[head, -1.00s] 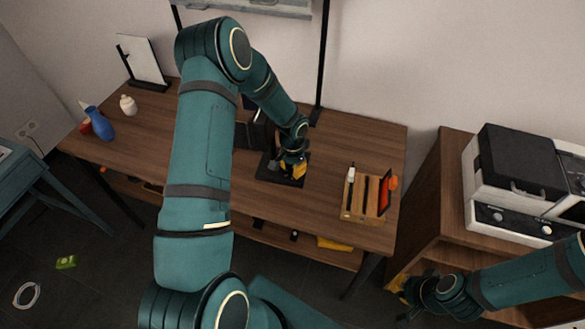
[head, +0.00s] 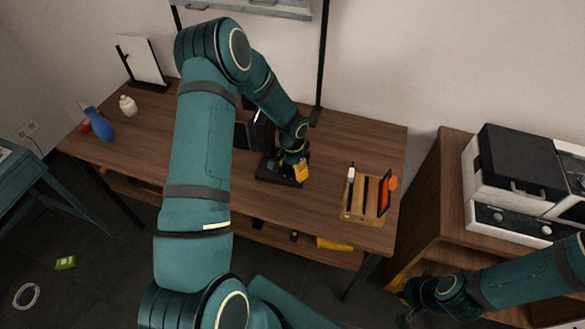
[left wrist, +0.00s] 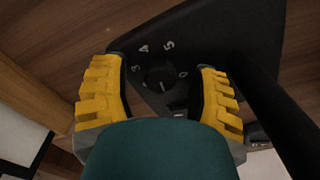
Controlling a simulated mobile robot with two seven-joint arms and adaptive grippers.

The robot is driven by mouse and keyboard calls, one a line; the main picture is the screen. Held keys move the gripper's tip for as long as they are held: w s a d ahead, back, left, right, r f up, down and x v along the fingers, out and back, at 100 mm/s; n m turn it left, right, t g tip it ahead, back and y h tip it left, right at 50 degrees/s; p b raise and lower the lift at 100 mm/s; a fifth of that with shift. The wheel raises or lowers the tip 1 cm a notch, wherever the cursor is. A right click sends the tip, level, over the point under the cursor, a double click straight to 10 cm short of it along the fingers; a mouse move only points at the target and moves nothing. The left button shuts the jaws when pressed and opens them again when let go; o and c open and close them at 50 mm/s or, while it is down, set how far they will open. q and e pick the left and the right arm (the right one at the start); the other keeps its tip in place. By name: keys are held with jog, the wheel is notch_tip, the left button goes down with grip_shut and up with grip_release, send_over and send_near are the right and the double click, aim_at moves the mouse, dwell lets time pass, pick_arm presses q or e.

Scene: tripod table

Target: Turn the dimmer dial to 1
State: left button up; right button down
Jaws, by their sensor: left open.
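The dimmer dial (left wrist: 160,78) is a small round black knob on a black plate in the left wrist view. White numerals 3, 4, 5 and 0 ring it; other marks are partly hidden by my wrist. The pointer is too dark to read. The black base (head: 268,176) of the dimmer stands on the wooden table in the head view. My left gripper (head: 302,172) is over it, its yellow fingers (left wrist: 160,95) open on either side of the dial and apart from it. My right gripper (head: 398,289) is low beside the cabinet, its fingers too small to judge.
A wooden holder (head: 360,214) with upright items stands to the right on the table (head: 330,145). A black post rises from the base close to my left gripper. A blue vase (head: 99,124) and white jar (head: 128,105) are far left. A cabinet (head: 449,190) carries a white appliance.

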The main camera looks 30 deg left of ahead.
aim_at(292, 169)
pick_arm(q)
jog(key=shift+r, duration=0.15)
notch_tip(292, 169, up, 12)
dwell(0.4)
jog(key=shift+s+f, duration=0.1)
jog(key=shift+f, duration=0.1)
dwell(0.3)
